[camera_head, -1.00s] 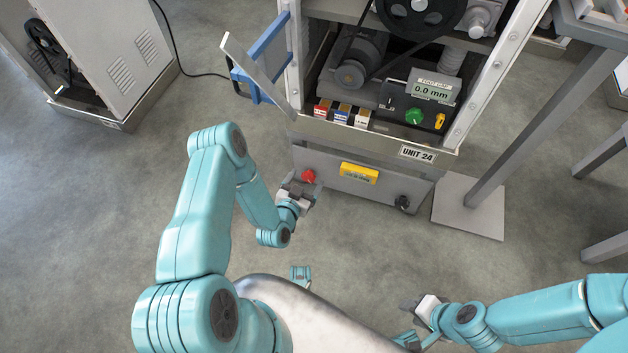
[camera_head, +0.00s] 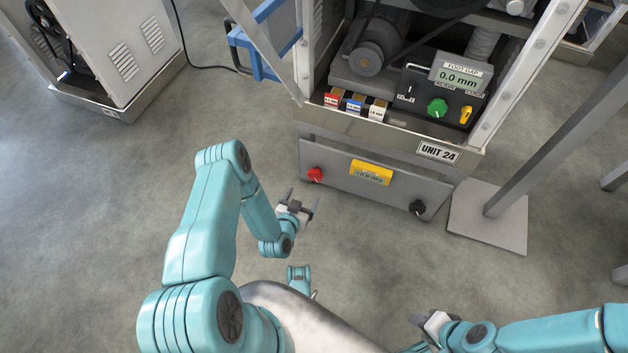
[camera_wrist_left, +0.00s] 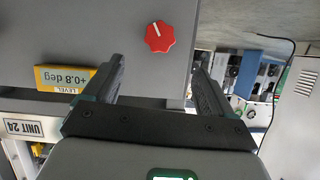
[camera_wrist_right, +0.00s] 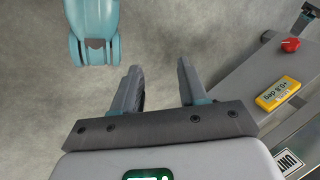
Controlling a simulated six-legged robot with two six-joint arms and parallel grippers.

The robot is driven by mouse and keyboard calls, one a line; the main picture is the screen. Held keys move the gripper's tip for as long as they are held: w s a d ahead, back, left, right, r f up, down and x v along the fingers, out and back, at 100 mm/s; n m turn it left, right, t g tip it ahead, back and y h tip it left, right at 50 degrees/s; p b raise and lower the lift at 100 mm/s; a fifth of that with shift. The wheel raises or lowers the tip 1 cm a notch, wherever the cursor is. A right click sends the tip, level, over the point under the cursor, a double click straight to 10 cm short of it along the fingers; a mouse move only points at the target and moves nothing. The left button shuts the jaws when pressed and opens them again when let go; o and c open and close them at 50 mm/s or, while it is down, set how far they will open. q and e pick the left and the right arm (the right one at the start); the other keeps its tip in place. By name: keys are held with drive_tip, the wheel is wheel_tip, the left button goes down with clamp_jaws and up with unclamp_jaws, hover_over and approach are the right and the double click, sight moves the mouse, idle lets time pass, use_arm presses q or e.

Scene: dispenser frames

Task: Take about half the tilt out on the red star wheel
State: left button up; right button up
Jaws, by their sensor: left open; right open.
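The red star wheel (camera_head: 315,174) is at the left end of the grey front panel (camera_head: 332,178) below UNIT 24. It also shows in the left wrist view (camera_wrist_left: 159,37), with a white pointer line, and in the right wrist view (camera_wrist_right: 290,45). The yellow level display (camera_wrist_left: 65,78) reads +0.8 deg, upside down in the left wrist view. My left gripper (camera_head: 303,197) is open and empty, just short of the wheel and apart from it. In its wrist view the wheel lies between the fingers' lines. My right gripper (camera_wrist_right: 160,80) is open and empty over the floor, away from the panel.
A black knob (camera_head: 417,207) sits at the panel's right end. Above, the unit holds red, blue and white blocks (camera_head: 354,103) and a foot gap display (camera_head: 460,77) reading 0.0 mm. A post on a base plate (camera_head: 487,218) stands to the right. The floor in front is clear.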

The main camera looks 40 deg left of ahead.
use_arm(q)
drive_tip(key=b+x, duration=0.5)
drive_tip(key=x, duration=0.7)
use_arm(e)
drive_tip(key=w+f+t, duration=0.1)
drive_tip(key=w+f, duration=0.3)
drive_tip(key=f, duration=0.2)
drive_tip(key=shift+w+d+t, duration=0.15)
drive_tip(key=shift+d+t, duration=0.15)
drive_tip(key=shift+d, duration=0.1)
use_arm(q)
drive_tip(key=c, duration=1)
